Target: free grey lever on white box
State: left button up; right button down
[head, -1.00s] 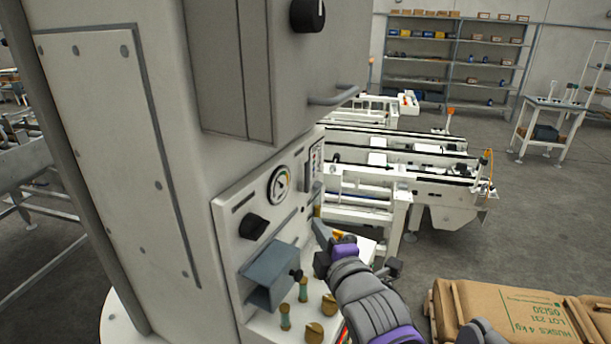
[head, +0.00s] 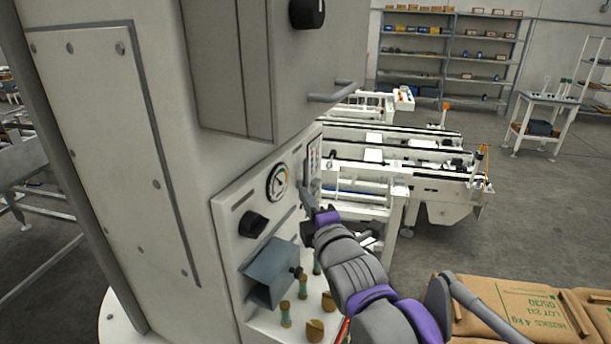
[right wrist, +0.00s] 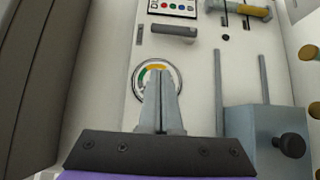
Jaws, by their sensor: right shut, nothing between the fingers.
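The white box (head: 232,226) has a gauge, a black knob and a blue-grey housing on its front panel. In the right wrist view, a short dark-grey bar handle (right wrist: 173,30) stands beyond the gauge. A lighter grey lever-like piece (right wrist: 240,9) lies at the top edge with a yellow-brown cylinder (right wrist: 254,12) by it. I cannot tell which is the task's lever, or whether the cylinder touches that piece. My right gripper (head: 310,194) is shut and empty before the panel; its fingertips overlap the gauge in the wrist view (right wrist: 161,77). My left gripper is not in view.
The blue-grey housing (head: 272,272) with its black knob juts from the panel. Brass-coloured knobs (head: 315,330) stand below it. A grey cabinet (head: 228,80) hangs above. Brown sacks (head: 520,306) lie at the lower right. A white conveyor (head: 440,200) stands behind.

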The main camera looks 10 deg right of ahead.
aim_at(306, 174)
jog(key=w, duration=0.7)
jog(key=shift+w+a+f, duration=0.1)
jog(key=shift+w+f, duration=0.05)
jog(key=shift+f, duration=0.05)
jog(key=shift+w+d+r+b, duration=0.15)
jog(key=shift+w+d+b, duration=0.35)
jog(key=shift+w+d, duration=0.4)
jog(key=shift+w, duration=0.1)
